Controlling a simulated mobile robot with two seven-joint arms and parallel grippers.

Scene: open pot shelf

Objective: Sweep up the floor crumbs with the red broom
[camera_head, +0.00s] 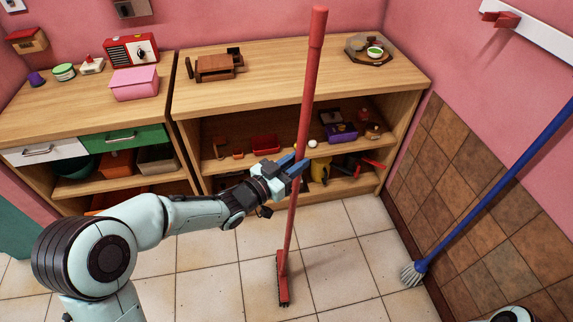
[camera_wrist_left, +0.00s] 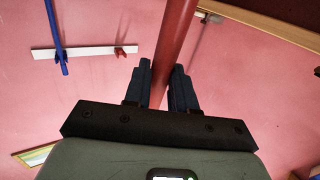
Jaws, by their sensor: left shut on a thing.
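The red broom (camera_head: 305,112) stands nearly upright in the head view, its top leaning a little right. Its red head (camera_head: 283,287) with dark bristles is at the tiled floor (camera_head: 214,285); I cannot tell whether it touches. My left gripper (camera_head: 296,165) is shut on the broom's handle around mid-height. In the left wrist view the handle (camera_wrist_left: 178,40) passes between the two dark fingers (camera_wrist_left: 160,88). I cannot make out crumbs on the floor. My right gripper is not in view.
A blue mop (camera_head: 480,205) leans on the right wall by a white rack (camera_head: 540,35). A wooden open shelf (camera_head: 290,85) with several items stands behind the broom. A second cabinet (camera_head: 85,110) with drawers is at left. Floor tiles around the broom head are clear.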

